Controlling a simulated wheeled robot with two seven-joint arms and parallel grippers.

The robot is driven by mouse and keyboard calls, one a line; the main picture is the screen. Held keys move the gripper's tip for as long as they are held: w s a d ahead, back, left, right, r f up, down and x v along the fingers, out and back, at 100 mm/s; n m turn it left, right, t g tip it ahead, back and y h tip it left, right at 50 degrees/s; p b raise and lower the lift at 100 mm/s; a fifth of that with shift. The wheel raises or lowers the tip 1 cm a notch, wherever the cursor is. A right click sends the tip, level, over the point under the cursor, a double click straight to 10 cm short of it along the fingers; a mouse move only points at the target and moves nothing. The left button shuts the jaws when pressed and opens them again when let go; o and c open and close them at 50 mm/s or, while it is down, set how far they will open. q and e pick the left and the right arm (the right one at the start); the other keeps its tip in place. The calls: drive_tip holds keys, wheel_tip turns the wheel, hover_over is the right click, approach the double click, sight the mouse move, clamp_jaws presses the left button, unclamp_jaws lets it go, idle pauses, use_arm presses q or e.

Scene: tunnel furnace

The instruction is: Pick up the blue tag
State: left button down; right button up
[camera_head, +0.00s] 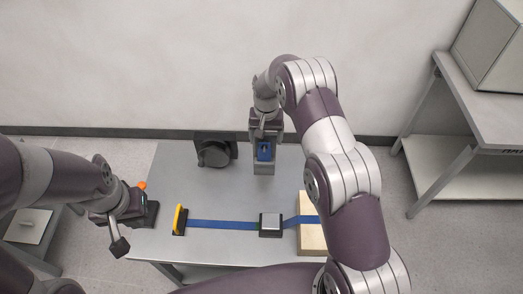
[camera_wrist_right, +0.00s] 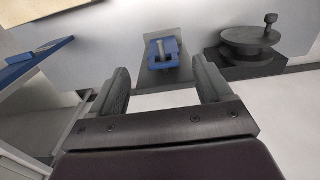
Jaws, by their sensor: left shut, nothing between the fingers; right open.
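A small blue piece that looks like the blue tag (camera_head: 264,151) sits on a grey stand (camera_head: 264,168) at the back of the table. In the right wrist view the blue tag (camera_wrist_right: 153,57) shows a grey bar across it, beyond my fingertips. My right gripper (camera_head: 265,132) is just behind and above it in the head view; in the wrist view my right gripper (camera_wrist_right: 160,84) is open, with nothing between its fingers. My left gripper (camera_head: 134,212) is shut and empty at the table's left edge, partly hidden by its own wrist.
A dark round device with a crank (camera_head: 214,153) stands left of the stand. A blue strip (camera_head: 225,225) runs from a yellow piece (camera_head: 180,219) past a small box (camera_head: 270,224) to a wooden block (camera_head: 312,238). An orange ball (camera_head: 142,185) is near my left gripper.

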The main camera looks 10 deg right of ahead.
sight(264, 144)
drive_tip(key=shift+w+f, duration=0.1)
drive_tip(key=shift+f, duration=0.45)
drive_tip(key=shift+f+p, duration=0.4)
drive_tip(key=shift+p, duration=0.1)
drive_tip(key=f+p, duration=0.2)
drive_tip(key=f, duration=0.2)
drive_tip(key=shift+a, duration=0.2)
drive_tip(key=shift+w+f, duration=0.1)
drive_tip(key=shift+f, duration=0.3)
drive_tip(key=shift+r, duration=0.1)
drive_tip(key=c, duration=1.1)
